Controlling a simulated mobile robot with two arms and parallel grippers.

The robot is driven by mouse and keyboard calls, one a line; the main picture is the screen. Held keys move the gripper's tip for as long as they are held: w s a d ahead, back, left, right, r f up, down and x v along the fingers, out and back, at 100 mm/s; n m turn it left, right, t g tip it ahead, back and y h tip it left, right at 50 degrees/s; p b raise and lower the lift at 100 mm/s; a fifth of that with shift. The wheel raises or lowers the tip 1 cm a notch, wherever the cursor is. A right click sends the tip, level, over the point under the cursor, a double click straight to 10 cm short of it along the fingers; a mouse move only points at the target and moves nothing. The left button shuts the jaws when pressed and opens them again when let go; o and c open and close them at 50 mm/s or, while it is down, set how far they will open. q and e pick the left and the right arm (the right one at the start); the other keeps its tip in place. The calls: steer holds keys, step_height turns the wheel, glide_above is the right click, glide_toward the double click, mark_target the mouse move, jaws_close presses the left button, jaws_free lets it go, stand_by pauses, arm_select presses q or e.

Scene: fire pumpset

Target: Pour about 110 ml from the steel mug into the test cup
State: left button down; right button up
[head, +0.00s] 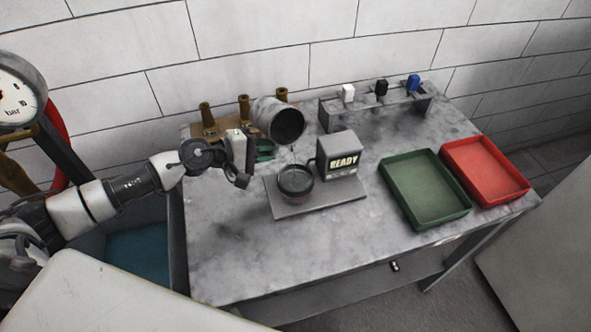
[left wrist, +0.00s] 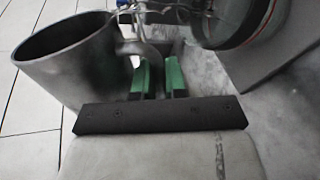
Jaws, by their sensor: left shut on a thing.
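The steel mug (head: 268,112) is held in the air, tipped on its side with its dark mouth toward the lower right. My left gripper (head: 262,151) is shut on the mug's handle; in the left wrist view its green pads (left wrist: 160,78) sit beside the mug's wall (left wrist: 75,65). The clear test cup (head: 296,183) stands on the grey scale plate below and slightly right of the mug's mouth. It looks dark inside, but its level is unclear. In the left wrist view the cup (left wrist: 240,22) shows a red line. A small faint trace hangs under the mug's lip.
The scale's display box (head: 339,155) reads READY, right behind the cup. A green tray (head: 424,220) and a red tray (head: 484,202) lie to the right. A rack (head: 375,107) with white, black and blue pieces and several brass fittings (head: 243,107) stand behind. The front table area is clear.

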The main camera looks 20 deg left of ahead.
arm_select(q)
steer(key=shift+r+p, duration=0.2)
steer(key=shift+p, duration=0.1)
steer(key=shift+w+a+r+m+p, duration=0.2)
steer(key=shift+w+a+m+p, duration=0.1)
steer(key=shift+a+m+p, duration=0.25)
steer(key=shift+r+y+p, duration=0.1)
steer(key=shift+y+p, duration=0.2)
stand_by(0.4)
step_height(320, 180, down, 2)
steer(key=n+h+b, duration=0.1)
steer(key=b, duration=0.3)
steer(key=shift+a, duration=0.1)
steer(key=shift+d+r+n+b, duration=0.1)
steer(key=shift+d+n+b, duration=0.1)
steer(key=shift+n+b, duration=0.35)
steer(key=shift+r, duration=0.25)
steer(key=shift+s+d+r+n+g+h, duration=0.15)
steer(key=shift+s+d+r+n+h, duration=0.1)
steer(key=shift+r+n+h, duration=0.2)
steer(key=shift+s+d+r+n+g+h, duration=0.15)
steer(key=shift+s+d+r+n+h, duration=0.15)
steer(key=shift+n, duration=0.25)
steer(key=shift+r, duration=0.15)
